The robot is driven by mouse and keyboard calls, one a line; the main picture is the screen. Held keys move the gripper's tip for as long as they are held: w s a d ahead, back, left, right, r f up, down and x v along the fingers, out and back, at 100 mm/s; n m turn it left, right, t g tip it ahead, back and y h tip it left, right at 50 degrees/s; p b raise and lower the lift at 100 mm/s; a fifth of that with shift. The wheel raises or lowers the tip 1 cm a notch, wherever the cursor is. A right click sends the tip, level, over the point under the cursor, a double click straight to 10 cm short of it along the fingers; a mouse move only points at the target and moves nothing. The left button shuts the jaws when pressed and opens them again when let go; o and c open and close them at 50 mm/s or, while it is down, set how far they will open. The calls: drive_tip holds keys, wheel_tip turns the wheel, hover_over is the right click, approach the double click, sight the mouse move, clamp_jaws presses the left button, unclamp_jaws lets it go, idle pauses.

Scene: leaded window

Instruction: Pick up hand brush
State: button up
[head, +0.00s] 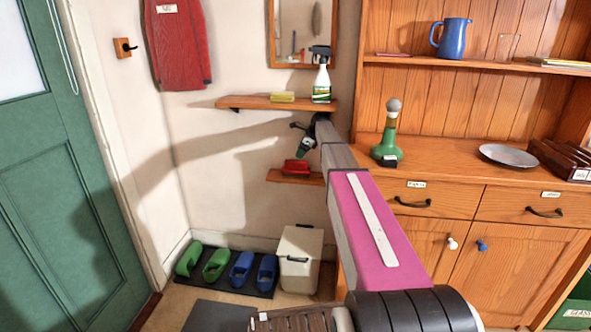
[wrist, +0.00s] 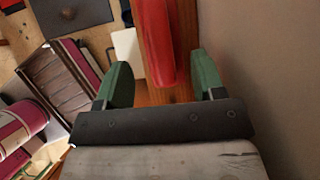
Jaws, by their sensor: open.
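The red hand brush (head: 296,168) lies on the small lower wooden shelf (head: 283,178) against the wall. My gripper (head: 306,147) is just above it in the head view, with its green fingers pointing down. In the wrist view the brush (wrist: 154,38) runs lengthwise on the wooden shelf (wrist: 185,40), and its near end reaches between the fingers of my open gripper (wrist: 160,68). The fingers stand apart on both sides, with a gap to the brush. Its bristles cannot be made out.
An upper shelf (head: 245,102) with a spray bottle (head: 321,80) and a yellow sponge (head: 283,97) is close above my gripper. The wall (wrist: 270,80) is close on the right in the wrist view. A dresser (head: 470,170) stands right; a white bin (head: 300,262) stands below.

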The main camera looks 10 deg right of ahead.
sight(298, 161)
drive_tip(key=shift+s+d+f+x, duration=0.1)
drive_tip(key=shift+d+x, duration=0.05)
drive_tip(key=shift+x, duration=0.95)
drive_tip(key=shift+s+d+f+x, duration=0.1)
drive_tip(key=shift+x, duration=1.05)
drive_tip(key=shift+d+f+x, duration=0.1)
drive_tip(key=shift+d+x, duration=0.05)
drive_tip(key=shift+x, duration=0.95)
drive_tip(key=shift+f, duration=0.2)
drive_tip(key=c, duration=1.1)
